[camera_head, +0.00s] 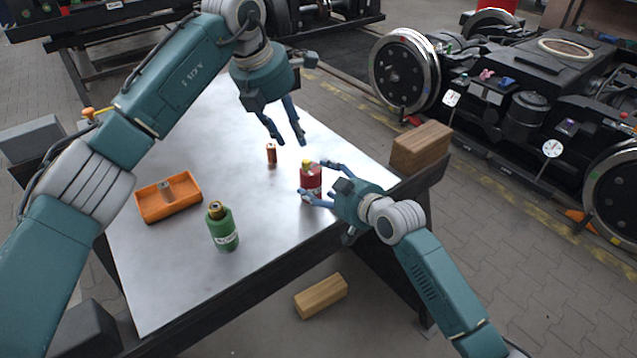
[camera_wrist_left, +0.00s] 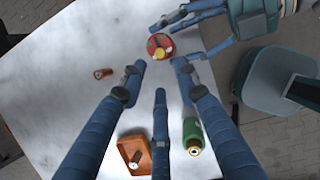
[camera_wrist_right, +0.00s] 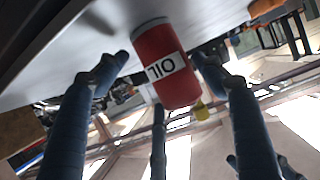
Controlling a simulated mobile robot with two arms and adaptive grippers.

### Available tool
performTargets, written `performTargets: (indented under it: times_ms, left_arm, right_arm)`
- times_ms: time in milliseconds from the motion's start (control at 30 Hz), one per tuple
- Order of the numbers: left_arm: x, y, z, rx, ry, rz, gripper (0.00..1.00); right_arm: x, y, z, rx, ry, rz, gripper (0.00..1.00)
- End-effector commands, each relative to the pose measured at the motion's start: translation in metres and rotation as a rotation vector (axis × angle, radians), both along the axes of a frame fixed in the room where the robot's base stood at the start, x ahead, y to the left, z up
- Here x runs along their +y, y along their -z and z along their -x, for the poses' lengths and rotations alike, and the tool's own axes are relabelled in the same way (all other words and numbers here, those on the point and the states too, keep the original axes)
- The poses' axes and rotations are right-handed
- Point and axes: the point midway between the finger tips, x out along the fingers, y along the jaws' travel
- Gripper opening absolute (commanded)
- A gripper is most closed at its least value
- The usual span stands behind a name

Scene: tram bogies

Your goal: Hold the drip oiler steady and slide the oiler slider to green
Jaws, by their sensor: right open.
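The drip oiler, a red can (camera_head: 312,184) with a white label, stands on the metal table. In the right wrist view the can (camera_wrist_right: 160,82) shows the word OIL. A yellow slider (camera_head: 306,163) sits on its top; in the left wrist view the slider (camera_wrist_left: 159,53) shows on a red top with a green patch. My right gripper (camera_head: 313,180) is open, with its fingers on either side of the can; contact is unclear. My left gripper (camera_head: 290,143) is open and empty above the table, pointing down towards the oiler's top.
A green bottle (camera_head: 223,232) stands near the table's front. An orange tray (camera_head: 184,204) holding a small cylinder lies at the left. A small copper cylinder (camera_head: 271,154) stands left of the oiler. A wooden block (camera_head: 421,148) is by the right edge.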

Motion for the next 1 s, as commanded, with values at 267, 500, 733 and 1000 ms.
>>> performTargets:
  times_ms: [267, 500, 733, 1000]
  left_arm:
    - [0.0, 0.0, 0.0, 0.0, 0.0, 0.0, 0.31]
    - [0.0, 0.0, 0.0, 0.0, 0.0, 0.0, 0.31]
    - [0.0, 0.0, 0.0, 0.0, 0.0, 0.0, 0.31]
    - [0.01, -0.018, 0.005, -0.032, 0.048, 0.027, 0.38]
  right_arm:
    - [0.011, 0.008, -0.017, 0.001, -0.001, -0.001, 0.68]
    - [0.011, 0.009, -0.018, 0.0, 0.0, 0.0, 0.68]
    - [0.011, 0.009, -0.018, 0.0, 0.0, 0.0, 0.33]
    - [0.011, 0.009, -0.018, 0.0, 0.001, 0.0, 0.33]
